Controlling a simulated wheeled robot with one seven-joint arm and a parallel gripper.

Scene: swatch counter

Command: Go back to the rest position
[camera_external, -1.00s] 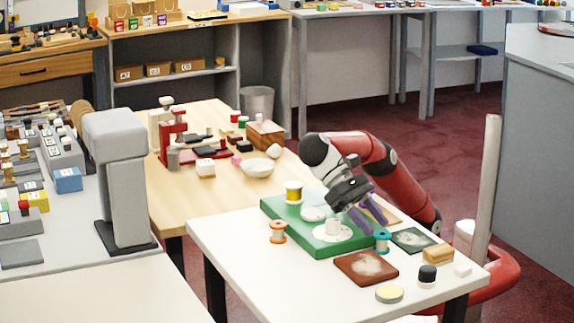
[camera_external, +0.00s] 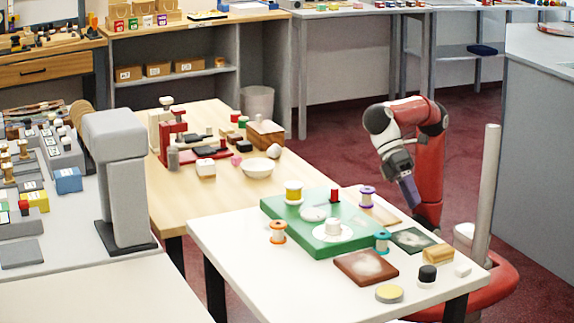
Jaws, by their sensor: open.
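My gripper (camera_external: 411,192) is raised at the right, beside the far right edge of the white table (camera_external: 225,243). It points downward and holds nothing that I can see. Its fingers are seen edge-on, overlapping each other. The green board (camera_external: 292,238) lies on the white table, apart from my gripper. A purple spool (camera_external: 367,197) stands just beyond the board's right side, nearer to my gripper.
An orange spool (camera_external: 278,231), a teal spool (camera_external: 382,241), a brown pad (camera_external: 366,267), a dark green pad (camera_external: 413,240) and a black-capped jar (camera_external: 427,275) are on the white table. A grey post (camera_external: 488,195) stands at the right.

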